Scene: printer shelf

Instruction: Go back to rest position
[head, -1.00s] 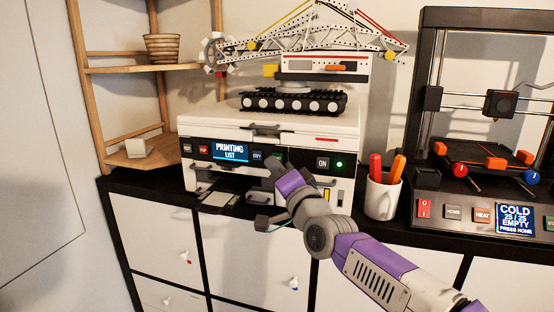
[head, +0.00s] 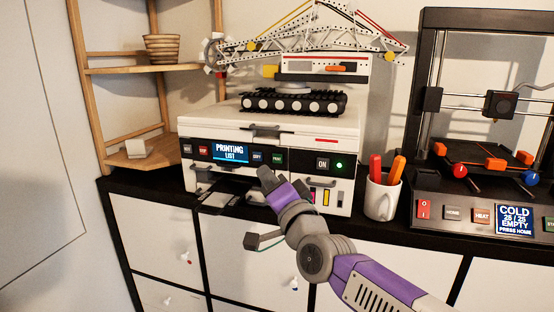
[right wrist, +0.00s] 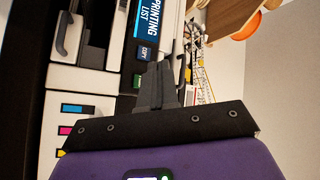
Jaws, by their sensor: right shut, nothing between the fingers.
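My right gripper (head: 265,174) is shut and empty in front of the printer's front panel, just below the button row. In the right wrist view its closed fingers (right wrist: 156,88) point at the panel, near the COPY button (right wrist: 144,53). The white printer (head: 220,122) stands on the black-topped cabinet. Its screen (head: 230,152) reads PRINTING LIST, and a green light (head: 339,165) glows beside the ON button (head: 323,164). My left gripper is not in view.
A toy crane (head: 295,102) stands on the printer. A white mug (head: 381,198) with orange-handled tools and a 3D printer (head: 436,205) stand to the right. A wooden shelf (head: 125,68) with a bowl (head: 162,48) is at the left. Free space lies in front of the cabinet drawers.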

